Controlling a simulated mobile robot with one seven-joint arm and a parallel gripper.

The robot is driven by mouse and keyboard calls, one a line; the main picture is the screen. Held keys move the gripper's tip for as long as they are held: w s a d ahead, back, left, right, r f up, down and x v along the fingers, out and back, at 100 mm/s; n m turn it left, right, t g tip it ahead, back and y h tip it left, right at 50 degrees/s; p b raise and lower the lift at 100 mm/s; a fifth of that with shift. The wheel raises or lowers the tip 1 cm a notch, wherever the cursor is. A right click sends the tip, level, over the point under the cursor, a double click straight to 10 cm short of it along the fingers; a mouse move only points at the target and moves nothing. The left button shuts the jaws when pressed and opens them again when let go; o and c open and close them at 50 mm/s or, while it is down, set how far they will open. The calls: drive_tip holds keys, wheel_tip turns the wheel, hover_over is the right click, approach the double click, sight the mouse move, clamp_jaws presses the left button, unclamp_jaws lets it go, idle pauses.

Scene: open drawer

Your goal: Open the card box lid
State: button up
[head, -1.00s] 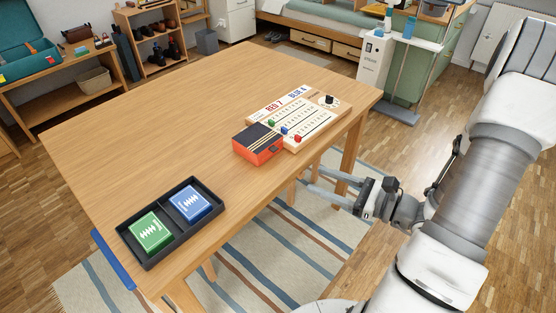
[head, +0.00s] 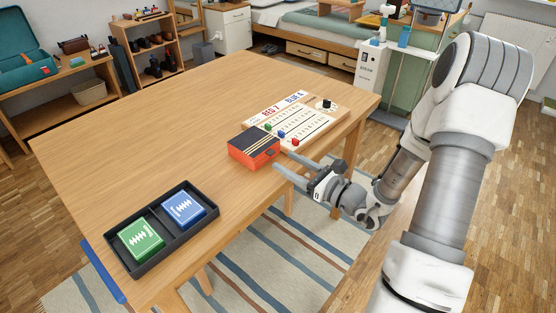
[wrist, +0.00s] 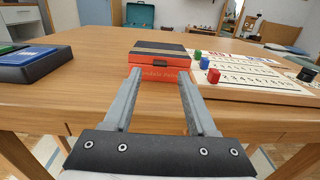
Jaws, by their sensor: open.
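The card box (head: 254,149) is orange-red with a dark striped lid. It sits on the wooden table near its right edge, and its lid looks closed. In the wrist view the box (wrist: 160,62) stands straight ahead, with its orange front and a dark catch facing me. My gripper (head: 284,166) is open and empty at the table's edge, just in front of the box. In the wrist view its two fingers (wrist: 157,76) point at the box front, one to each side of its middle. I cannot tell whether the fingertips touch the box.
A score board (head: 300,120) with coloured pegs and a black knob lies right behind the box. A black tray (head: 163,228) with a green and a blue card pack lies at the near left. The table (head: 150,120) is bare at its middle and far left.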

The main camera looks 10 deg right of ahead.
sight(256, 144)
drive_tip(key=shift+b+x, duration=0.3)
drive_tip(key=shift+x, duration=1.75)
clamp_jaws()
drive_tip(key=shift+s, duration=0.1)
